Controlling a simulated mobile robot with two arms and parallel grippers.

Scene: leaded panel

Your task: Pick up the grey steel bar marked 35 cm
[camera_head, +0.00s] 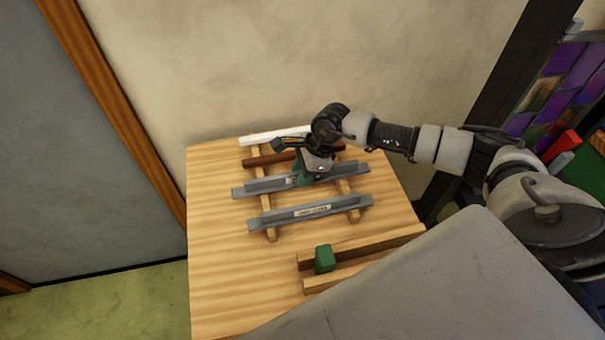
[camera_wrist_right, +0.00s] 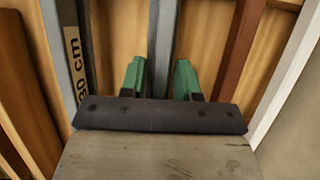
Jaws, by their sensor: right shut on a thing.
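My right gripper (camera_head: 303,179) is over the wooden rack, shut on the middle grey steel bar (camera_head: 262,186). In the right wrist view this bar (camera_wrist_right: 163,45) runs between the green fingertips (camera_wrist_right: 160,78). No length mark on it can be read. A second grey steel bar (camera_head: 278,217) lies nearer the front with a pale label. My left gripper is not in view.
A brown bar (camera_head: 268,158) and a white bar (camera_head: 262,138) lie behind the held bar on the rack. A green block (camera_head: 325,258) sits at the wooden rails (camera_head: 378,243) in front. The table (camera_head: 215,280) is bare at the left.

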